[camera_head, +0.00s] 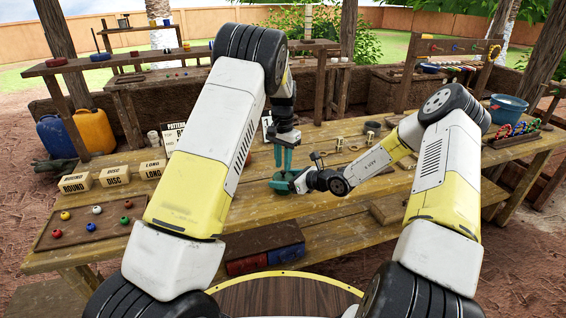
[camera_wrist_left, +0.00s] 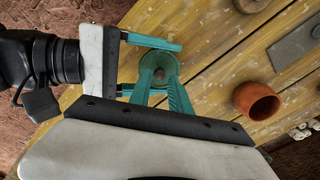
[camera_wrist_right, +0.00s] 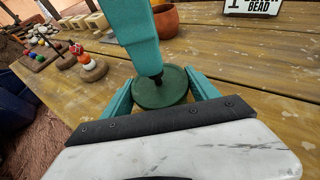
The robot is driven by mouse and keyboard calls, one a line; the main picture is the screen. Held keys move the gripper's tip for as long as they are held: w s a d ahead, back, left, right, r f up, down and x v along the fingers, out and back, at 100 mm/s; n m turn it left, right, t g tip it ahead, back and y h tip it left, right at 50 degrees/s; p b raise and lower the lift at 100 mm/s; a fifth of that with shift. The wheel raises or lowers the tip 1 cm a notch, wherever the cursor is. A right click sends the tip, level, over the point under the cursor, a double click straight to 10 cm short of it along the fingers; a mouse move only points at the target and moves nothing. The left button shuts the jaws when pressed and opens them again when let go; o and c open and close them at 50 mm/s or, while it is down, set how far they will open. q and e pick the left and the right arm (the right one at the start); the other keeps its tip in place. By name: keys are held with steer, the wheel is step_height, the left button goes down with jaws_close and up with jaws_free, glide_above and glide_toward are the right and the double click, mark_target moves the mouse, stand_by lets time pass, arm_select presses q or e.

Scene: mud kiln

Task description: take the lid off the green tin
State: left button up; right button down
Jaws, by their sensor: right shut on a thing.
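The green tin (camera_head: 283,185) stands upright on the wooden table, near its front edge. Its round green lid with a small dark knob shows from above in the left wrist view (camera_wrist_left: 159,70) and from the side in the right wrist view (camera_wrist_right: 160,91). My right gripper (camera_head: 288,184) is shut on the tin, one teal finger on each side. My left gripper (camera_head: 284,163) points down over the lid. Its fingers (camera_wrist_left: 160,73) are apart, with the knob between or just below their tips. Whether they touch it is unclear.
An orange clay pot (camera_wrist_left: 257,101) stands close to the tin. Labelled wooden blocks (camera_head: 115,175) and a bead board (camera_head: 90,222) lie to the left. A blue basin (camera_head: 508,108) stands far right. The table's front edge is close to the tin.

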arm_select(q)
step_height(320, 180, up, 12)
stand_by(0.6)
arm_select(e)
steer(key=shift+c, duration=0.7)
jaws_free()
